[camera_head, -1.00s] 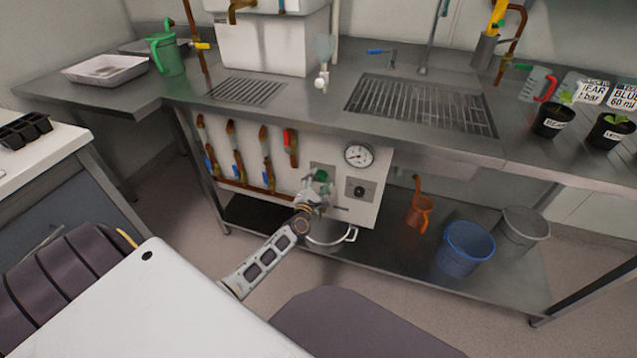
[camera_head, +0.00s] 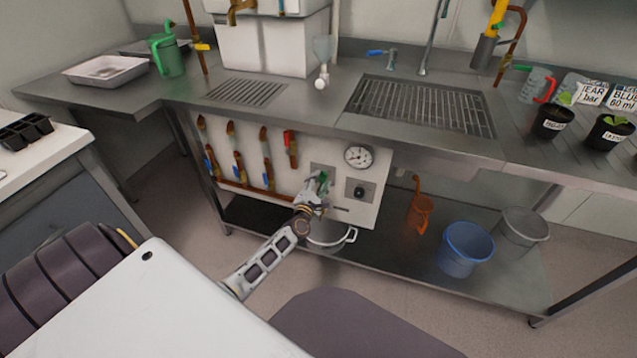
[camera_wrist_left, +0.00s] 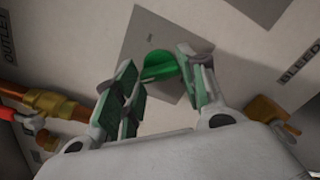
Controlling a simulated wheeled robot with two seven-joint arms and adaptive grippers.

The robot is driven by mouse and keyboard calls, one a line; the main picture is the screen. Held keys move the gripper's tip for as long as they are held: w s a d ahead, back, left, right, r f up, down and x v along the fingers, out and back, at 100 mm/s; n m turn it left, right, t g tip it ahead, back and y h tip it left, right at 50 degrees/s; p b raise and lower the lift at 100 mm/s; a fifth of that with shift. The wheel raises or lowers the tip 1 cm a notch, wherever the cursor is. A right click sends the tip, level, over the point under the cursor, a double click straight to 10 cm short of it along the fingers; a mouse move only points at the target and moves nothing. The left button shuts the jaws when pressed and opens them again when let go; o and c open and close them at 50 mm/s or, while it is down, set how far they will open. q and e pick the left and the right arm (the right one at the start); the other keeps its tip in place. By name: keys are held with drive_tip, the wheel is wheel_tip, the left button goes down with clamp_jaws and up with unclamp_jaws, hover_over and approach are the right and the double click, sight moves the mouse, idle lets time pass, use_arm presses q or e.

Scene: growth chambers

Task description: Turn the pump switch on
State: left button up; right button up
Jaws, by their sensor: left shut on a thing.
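A green knob (camera_wrist_left: 158,66) sits on a square grey plate (camera_wrist_left: 150,28) on the white panel (camera_head: 345,217). I take it for the pump switch, though no label on it is readable. My left gripper (camera_head: 320,182) reaches the panel from below. In the left wrist view my left gripper (camera_wrist_left: 166,82) has one finger on each side of the green knob and is shut on it. The fingers hide part of the knob in the head view. My right gripper is not in view.
A round gauge (camera_head: 358,157) and a second plate with a dark knob (camera_head: 360,192) are right of the gripper. Pipes with blue and red levers (camera_head: 290,147) are on the left. A white pot (camera_head: 330,234) stands below. The steel counter (camera_head: 310,110) overhangs the panel.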

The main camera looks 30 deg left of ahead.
use_arm(q)
drive_tip(key=m+p, duration=0.1)
drive_tip(key=m, duration=0.1)
drive_tip(key=shift+r+m, duration=0.1)
drive_tip(key=shift+m, duration=0.2)
drive_tip(key=shift+m+p, duration=0.7)
drive_tip(key=shift+m, duration=0.5)
drive_tip(key=m+p, duration=0.2)
drive_tip(key=m, duration=0.3)
drive_tip(key=shift+p, duration=0.3)
drive_tip(key=m+p, duration=0.2)
drive_tip(key=m, duration=0.3)
drive_tip(key=shift+m+p, duration=0.6)
drive_tip(key=shift+m, duration=0.6)
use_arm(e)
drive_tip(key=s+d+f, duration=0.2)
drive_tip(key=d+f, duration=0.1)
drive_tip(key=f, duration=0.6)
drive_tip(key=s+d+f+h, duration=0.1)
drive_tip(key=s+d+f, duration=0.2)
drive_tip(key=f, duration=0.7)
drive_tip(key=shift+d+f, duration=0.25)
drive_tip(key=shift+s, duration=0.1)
use_arm(q)
drive_tip(key=o, duration=1)
drive_tip(key=shift+c, duration=0.2)
drive_tip(key=shift+o, duration=0.4)
